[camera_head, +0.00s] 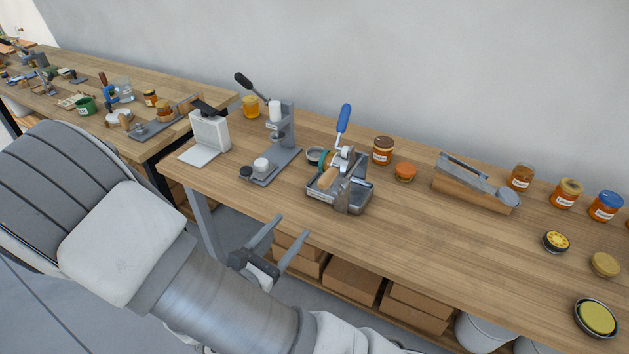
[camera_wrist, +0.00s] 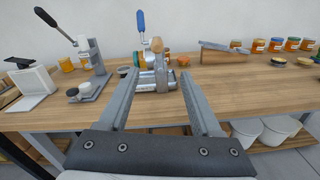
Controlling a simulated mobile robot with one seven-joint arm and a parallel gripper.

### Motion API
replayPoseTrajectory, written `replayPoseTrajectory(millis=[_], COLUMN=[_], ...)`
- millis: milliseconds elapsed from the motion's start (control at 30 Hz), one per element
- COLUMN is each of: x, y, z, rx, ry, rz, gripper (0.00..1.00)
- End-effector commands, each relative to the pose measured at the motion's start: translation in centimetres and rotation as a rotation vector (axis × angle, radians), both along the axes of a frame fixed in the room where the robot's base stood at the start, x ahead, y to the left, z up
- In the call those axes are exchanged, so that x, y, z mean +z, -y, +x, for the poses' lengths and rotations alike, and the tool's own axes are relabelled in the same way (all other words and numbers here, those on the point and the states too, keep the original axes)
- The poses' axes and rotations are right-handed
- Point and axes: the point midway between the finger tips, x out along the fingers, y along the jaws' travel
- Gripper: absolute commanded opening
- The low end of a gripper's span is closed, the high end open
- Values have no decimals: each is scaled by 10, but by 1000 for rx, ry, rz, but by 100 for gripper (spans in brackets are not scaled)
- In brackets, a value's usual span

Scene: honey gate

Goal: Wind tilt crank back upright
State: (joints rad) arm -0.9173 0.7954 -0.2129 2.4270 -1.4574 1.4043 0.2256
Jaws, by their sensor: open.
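A metal device with a tray base (camera_head: 357,196) stands on the wooden bench, in the middle of the head view. It carries a lever with a blue handle (camera_head: 343,118) pointing up, and a crank with a wooden knob (camera_head: 328,178) on its near side. In the wrist view the blue handle (camera_wrist: 140,20) stands left of the wooden knob (camera_wrist: 157,45), beyond my fingertips. Which part is the tilt crank is not certain. My gripper (camera_head: 292,224) is open and empty, in front of the bench edge and apart from the device. A jar partly shows behind the crank.
A lever press (camera_head: 283,140) and a white box-like stand (camera_head: 210,131) are left of the device. A honey jar (camera_head: 383,151) and an orange-lidded jar (camera_head: 405,171) are close on its right. A wooden ramp (camera_head: 470,185) lies farther right. The bench front (camera_head: 400,230) is clear.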

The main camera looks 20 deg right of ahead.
Motion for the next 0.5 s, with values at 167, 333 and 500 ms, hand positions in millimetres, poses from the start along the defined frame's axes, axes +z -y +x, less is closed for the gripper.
replayPoseTrajectory(millis=[167, 333, 500], x=[-2, -2, -2], y=[3, 27, 57], z=[7, 23, 46], rx=[21, 14, 13], ry=[-5, -5, -4], rz=[-17, -17, -16], gripper=[66, 66, 66])
